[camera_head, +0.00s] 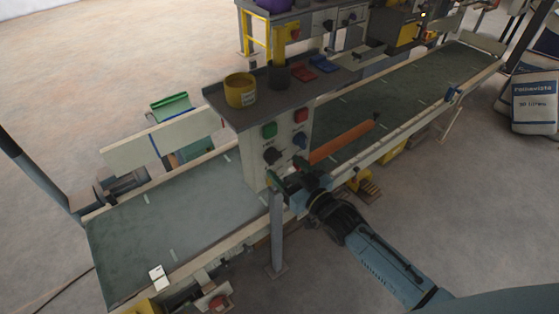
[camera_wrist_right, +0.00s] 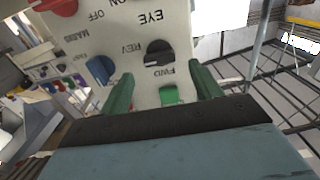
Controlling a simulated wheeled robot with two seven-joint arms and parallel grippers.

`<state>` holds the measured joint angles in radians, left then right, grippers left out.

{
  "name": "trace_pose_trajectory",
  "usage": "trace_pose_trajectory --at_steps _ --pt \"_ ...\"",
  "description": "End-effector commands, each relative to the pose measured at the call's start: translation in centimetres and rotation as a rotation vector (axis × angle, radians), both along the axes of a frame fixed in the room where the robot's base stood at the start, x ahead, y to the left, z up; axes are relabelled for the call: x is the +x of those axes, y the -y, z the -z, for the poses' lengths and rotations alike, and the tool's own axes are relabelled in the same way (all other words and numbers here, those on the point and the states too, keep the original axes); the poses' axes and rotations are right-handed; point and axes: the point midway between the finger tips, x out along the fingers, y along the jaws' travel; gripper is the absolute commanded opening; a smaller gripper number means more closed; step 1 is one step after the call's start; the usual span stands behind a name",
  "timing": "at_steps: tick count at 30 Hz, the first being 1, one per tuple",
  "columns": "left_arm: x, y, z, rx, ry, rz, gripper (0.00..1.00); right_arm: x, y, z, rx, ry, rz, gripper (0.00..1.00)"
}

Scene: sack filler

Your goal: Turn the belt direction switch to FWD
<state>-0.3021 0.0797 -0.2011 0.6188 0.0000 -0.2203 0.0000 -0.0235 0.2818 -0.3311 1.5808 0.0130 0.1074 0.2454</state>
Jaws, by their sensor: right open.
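The belt direction switch is a black knob on the pale control panel; it shows in the right wrist view (camera_wrist_right: 159,52), where the panel appears upside down with REV and FWD lettered beside the knob. I cannot tell where the knob points. A black knob also shows on the panel in the head view (camera_head: 271,155), below a green button. My right gripper (camera_head: 295,182) is open and empty in front of the panel's lower part. In the wrist view its green fingers (camera_wrist_right: 164,90) are spread wide, facing the panel; the knob appears beyond and between them. My left gripper is out of view.
A green button (camera_head: 269,130), red button (camera_head: 301,115) and blue knob (camera_head: 299,140) sit close together on the panel. A shelf above holds a yellow tub (camera_head: 240,90). The conveyor belt (camera_head: 190,205) runs past the panel, and a grey post (camera_head: 277,230) stands near my right gripper.

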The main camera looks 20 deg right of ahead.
Motion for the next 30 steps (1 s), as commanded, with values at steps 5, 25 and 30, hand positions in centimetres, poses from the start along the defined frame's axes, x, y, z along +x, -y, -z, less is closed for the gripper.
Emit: trace_pose_trajectory --at_steps 5,25,30 --pt "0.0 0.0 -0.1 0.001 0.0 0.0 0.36 2.3 -0.8 0.0 0.0 0.0 0.0 0.64" --pt "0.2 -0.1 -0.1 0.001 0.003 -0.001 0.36 3.3 -1.2 0.0 0.0 -0.001 0.0 0.35" --pt "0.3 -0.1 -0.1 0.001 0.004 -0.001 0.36 3.2 -1.2 0.0 0.0 -0.001 0.0 0.19"
